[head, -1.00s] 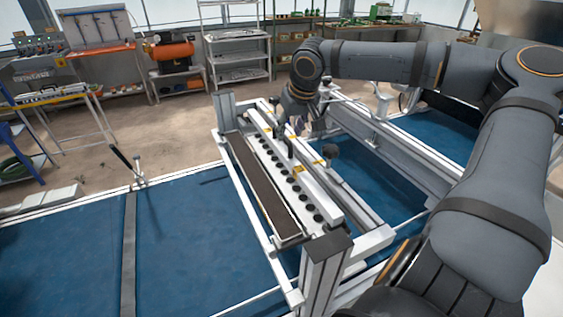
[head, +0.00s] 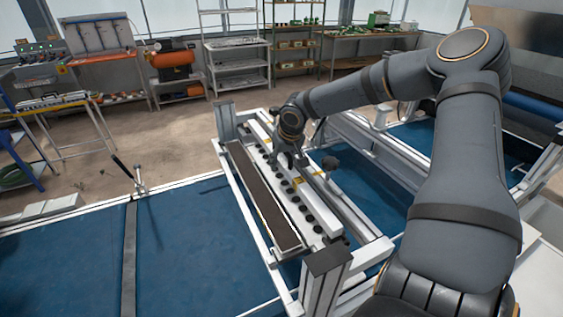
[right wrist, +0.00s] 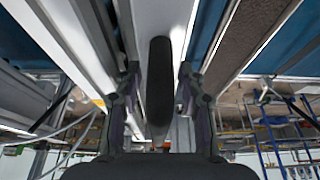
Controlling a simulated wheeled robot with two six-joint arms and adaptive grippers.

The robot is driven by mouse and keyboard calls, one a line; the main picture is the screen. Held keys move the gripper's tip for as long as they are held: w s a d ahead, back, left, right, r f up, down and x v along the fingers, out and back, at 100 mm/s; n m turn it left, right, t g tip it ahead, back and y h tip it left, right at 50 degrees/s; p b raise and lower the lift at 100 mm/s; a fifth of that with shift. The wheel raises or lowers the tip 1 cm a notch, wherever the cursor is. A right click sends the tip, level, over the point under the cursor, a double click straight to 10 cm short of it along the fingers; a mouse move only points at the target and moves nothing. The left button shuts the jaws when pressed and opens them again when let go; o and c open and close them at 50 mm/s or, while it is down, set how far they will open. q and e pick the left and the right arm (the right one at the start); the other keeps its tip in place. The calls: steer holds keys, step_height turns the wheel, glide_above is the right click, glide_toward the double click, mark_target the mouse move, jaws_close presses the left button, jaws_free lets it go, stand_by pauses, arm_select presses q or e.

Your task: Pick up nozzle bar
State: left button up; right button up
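The nozzle bar (head: 318,208) is a long white bar with a row of black round nozzles along its side, lying in the seeder frame. It also shows as a white strip in the right wrist view (right wrist: 163,18). A black upright handle (right wrist: 160,82) stands in front of the bar in the right wrist view. My right gripper (head: 290,163) is low over the bar's middle. In the right wrist view its fingers (right wrist: 159,95) are on either side of the handle, with a small gap at each side. My left gripper is not in view.
A long brown-filled trough (head: 262,196) runs left of the bar. A blue surface (head: 190,250) lies open to the left.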

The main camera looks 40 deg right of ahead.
steer(key=shift+s, duration=0.1)
steer(key=c, duration=0.8)
jaws_close()
steer(key=shift+r, duration=0.1)
steer(key=shift+r, duration=0.2)
step_height(320, 180, up, 3)
steer(key=shift+f+b, duration=0.2)
steer(key=shift+b, duration=0.35)
steer(key=s+r, duration=0.1)
steer(key=s+a+r, duration=0.1)
steer(key=r, duration=0.1)
steer(key=s+a+r+b, duration=0.1)
steer(key=r, duration=0.1)
steer(key=shift+s, duration=0.35)
steer(key=s+a+r+b, duration=0.3)
steer(key=s+r, duration=0.3)
steer(key=s, duration=0.3)
steer(key=shift+a+r, duration=0.35)
steer(key=shift+a, duration=0.15)
